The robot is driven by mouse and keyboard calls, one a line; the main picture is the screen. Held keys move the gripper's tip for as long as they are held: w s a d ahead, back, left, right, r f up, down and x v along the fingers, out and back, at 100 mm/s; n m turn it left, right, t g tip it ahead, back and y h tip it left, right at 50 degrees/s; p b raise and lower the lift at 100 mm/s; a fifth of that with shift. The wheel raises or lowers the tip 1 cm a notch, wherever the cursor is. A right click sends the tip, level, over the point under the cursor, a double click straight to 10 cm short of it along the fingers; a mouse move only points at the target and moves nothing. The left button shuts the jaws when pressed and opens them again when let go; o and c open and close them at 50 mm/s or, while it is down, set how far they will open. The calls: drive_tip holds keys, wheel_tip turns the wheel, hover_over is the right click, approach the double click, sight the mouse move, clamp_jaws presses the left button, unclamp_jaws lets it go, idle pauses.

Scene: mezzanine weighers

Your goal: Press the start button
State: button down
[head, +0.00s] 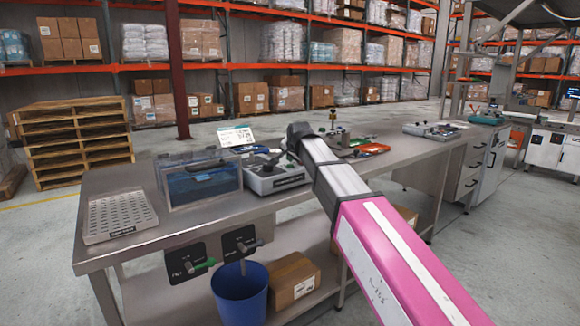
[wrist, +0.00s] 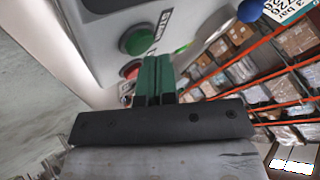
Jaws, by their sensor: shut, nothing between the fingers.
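In the wrist view, a green round button (wrist: 137,40) sits on the face of a light grey box (wrist: 98,32). A red button (wrist: 132,70) sits just below it, partly behind my fingers. My gripper (wrist: 158,60) is shut and empty. Its green fingertips are just right of the red button and below and right of the green one. I cannot tell whether they touch the box. In the head view my gripper is hidden behind my arm, and I cannot pick out these buttons.
A long steel bench (head: 120,258) carries a perforated tray (head: 122,214), a blue clear-walled box (head: 199,181) and a grey device (head: 276,178). A blue bin (head: 240,295) and a carton (head: 292,279) are beneath. Stacked pallets (head: 73,141) stand at the left. Floor is open at the far right.

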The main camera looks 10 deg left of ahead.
sight(291, 165)
drive_tip(key=shift+f, duration=0.4)
idle(0.9)
drive_tip(key=shift+r, duration=0.8)
drive_tip(key=shift+r, duration=0.1)
drive_tip(key=shift+r, duration=2.4)
drive_tip(key=shift+s, duration=0.15)
